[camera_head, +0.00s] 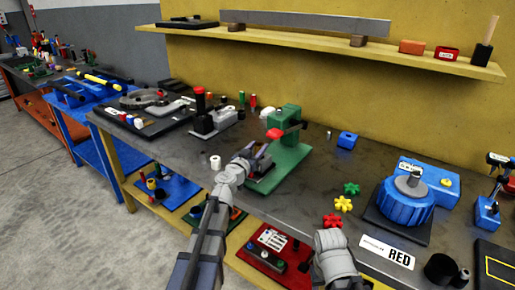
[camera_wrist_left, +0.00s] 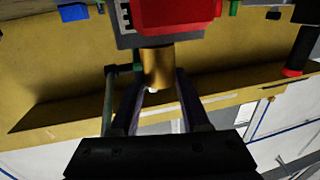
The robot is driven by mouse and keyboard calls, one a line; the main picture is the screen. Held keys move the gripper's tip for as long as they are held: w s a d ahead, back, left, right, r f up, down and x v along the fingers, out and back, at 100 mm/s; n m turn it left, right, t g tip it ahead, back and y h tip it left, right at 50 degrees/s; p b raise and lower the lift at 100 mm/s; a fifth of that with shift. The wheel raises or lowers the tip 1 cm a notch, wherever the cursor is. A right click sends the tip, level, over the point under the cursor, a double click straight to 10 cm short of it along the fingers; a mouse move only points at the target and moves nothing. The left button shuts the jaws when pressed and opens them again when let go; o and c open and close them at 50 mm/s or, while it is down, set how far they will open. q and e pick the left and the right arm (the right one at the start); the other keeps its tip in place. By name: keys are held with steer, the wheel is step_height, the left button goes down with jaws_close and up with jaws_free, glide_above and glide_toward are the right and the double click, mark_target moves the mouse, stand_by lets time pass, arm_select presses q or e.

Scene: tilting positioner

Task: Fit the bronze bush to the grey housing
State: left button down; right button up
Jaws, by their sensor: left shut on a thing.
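My left gripper (camera_head: 254,152) reaches up from the bottom of the head view to the green stand (camera_head: 286,128) with a red knob (camera_head: 275,133). In the left wrist view its two fingers (camera_wrist_left: 158,90) are shut on the bronze bush (camera_wrist_left: 157,68), a short gold-coloured cylinder. The bush's far end meets or overlaps the edge of a grey block (camera_wrist_left: 160,38), perhaps the housing, below a red part (camera_wrist_left: 178,12). I cannot tell whether the bush is touching or inside it. In the head view the gripper hides the bush. Part of my right arm shows at the bottom, without its fingers.
A blue round turntable (camera_head: 405,205) stands to the right, with red, yellow and green star knobs (camera_head: 343,203) nearby. A wooden shelf (camera_head: 330,47) runs along the wall.

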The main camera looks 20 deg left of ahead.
arm_select(q)
steer(key=shift+f+b, duration=1.35)
steer(key=shift+f, duration=0.05)
steer(key=shift+c, duration=1.5)
jaws_free()
steer(key=shift+s, duration=0.1)
steer(key=s, duration=0.5)
steer(key=s+a, duration=0.1)
steer(key=s, duration=0.1)
steer(key=shift+s+a, duration=0.1)
steer(key=shift+s, duration=0.25)
